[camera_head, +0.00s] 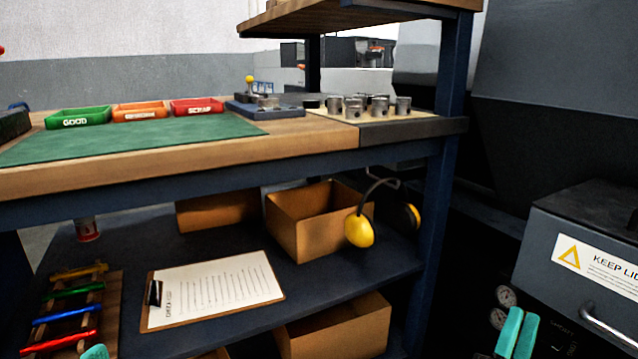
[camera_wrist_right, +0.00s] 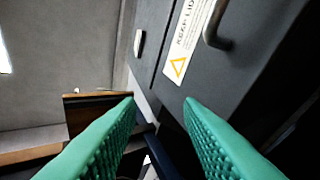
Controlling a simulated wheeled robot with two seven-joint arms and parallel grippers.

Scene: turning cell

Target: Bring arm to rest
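My right gripper (camera_head: 517,333) shows its teal fingers at the bottom right of the head view, in front of the dark machine with the lidded box. In the right wrist view its two ribbed teal fingers (camera_wrist_right: 160,104) stand apart with nothing between them. It is open and empty. Of my left gripper (camera_head: 95,352) only a teal fingertip shows at the bottom left of the head view, near the rack of coloured tools. The rest is out of the picture, so its state is not shown.
The workbench (camera_head: 230,155) carries green (camera_head: 78,117), orange (camera_head: 140,111) and red (camera_head: 197,108) trays and several metal parts (camera_head: 355,108). The lidded box (camera_head: 590,240) with a handle stands close on the right.

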